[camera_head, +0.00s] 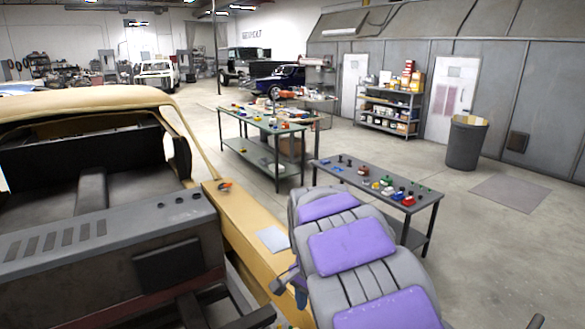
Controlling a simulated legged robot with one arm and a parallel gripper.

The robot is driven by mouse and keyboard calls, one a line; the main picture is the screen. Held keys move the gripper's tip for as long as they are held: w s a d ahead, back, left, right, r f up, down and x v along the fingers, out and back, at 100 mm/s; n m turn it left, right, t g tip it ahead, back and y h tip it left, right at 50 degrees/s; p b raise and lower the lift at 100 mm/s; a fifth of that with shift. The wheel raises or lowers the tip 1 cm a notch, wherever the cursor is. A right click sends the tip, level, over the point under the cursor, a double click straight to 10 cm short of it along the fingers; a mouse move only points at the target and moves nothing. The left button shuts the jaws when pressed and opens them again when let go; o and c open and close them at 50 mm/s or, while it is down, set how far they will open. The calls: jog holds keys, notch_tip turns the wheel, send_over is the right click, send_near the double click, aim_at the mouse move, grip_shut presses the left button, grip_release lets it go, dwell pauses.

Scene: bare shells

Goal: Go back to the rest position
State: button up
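My gripper does not show clearly anywhere in the head view, so I cannot see whether it is open or shut or holds anything. The task line names no object. Small dark shapes at the bottom edge are too cut off to identify.
A tan stripped car body (95,100) fills the left. Grey and purple seats (350,252) stand front centre. A grey table (395,178) with small coloured items is behind them, a green-topped table (245,148) farther back. A bin (466,145) and shelf (390,112) stand right. Floor at right is mostly clear.

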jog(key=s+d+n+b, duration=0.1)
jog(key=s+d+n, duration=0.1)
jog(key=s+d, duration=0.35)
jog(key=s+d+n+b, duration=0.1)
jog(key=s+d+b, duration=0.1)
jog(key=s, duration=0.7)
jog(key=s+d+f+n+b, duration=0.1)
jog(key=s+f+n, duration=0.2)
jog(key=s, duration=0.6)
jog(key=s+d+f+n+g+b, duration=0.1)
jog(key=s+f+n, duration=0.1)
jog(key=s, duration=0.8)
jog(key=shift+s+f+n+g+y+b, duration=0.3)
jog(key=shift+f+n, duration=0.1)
